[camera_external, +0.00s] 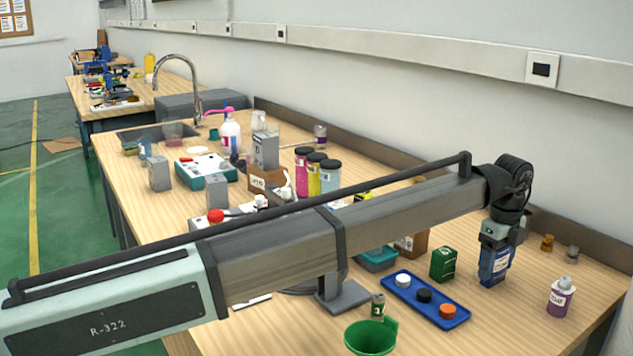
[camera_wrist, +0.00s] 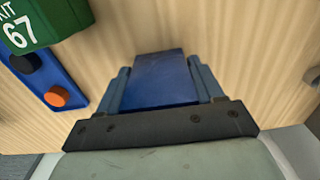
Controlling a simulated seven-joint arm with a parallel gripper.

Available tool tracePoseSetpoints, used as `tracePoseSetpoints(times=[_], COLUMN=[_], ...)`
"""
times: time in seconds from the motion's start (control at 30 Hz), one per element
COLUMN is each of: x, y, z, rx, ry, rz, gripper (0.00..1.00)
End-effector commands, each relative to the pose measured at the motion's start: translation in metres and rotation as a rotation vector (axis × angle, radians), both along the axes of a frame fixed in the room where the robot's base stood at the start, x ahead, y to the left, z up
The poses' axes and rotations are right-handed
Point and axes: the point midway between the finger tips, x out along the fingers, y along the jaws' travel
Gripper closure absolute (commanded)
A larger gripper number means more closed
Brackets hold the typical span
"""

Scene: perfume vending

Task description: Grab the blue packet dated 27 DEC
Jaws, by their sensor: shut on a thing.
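A blue packet (camera_external: 494,267) with a white label stands upright on the table at the right in the external view. The label's writing is too small to read. In the wrist view the packet's blue top (camera_wrist: 166,80) lies between my two fingers. My gripper (camera_external: 493,250) points straight down over the packet and is shut on it, with a finger on each side. The packet's lower end appears at table level; I cannot tell whether it is clear of the surface.
A green box (camera_external: 443,264) marked KIT 67 and a blue tray (camera_external: 408,285) with coloured caps stand left of the packet. A purple bottle (camera_external: 561,297) stands to the right. A green funnel-like cup (camera_external: 370,338) is nearer the camera. Bare wood lies in front of the packet.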

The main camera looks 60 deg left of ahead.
Motion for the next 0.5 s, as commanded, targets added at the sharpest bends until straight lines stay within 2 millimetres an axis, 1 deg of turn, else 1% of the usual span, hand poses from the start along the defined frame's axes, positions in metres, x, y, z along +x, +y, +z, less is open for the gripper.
tracePoseSetpoints(times=[0.03, 0.1, 0.13, 0.37, 0.5], x=[0.0, 0.0, 0.0, 0.0, 0.001], y=[0.0, 0.0, 0.0, 0.0, 0.0], z=[0.0, 0.0, 0.0, 0.002, 0.013], rx=[0.0, 0.0, 0.0, 0.0, 0.0], ry=[0.0, 0.0, 0.0, 0.0, -0.001], rz=[0.0, 0.0, 0.0, 0.0, 0.0], gripper=[0.58, 0.65, 0.66, 0.66, 0.66])
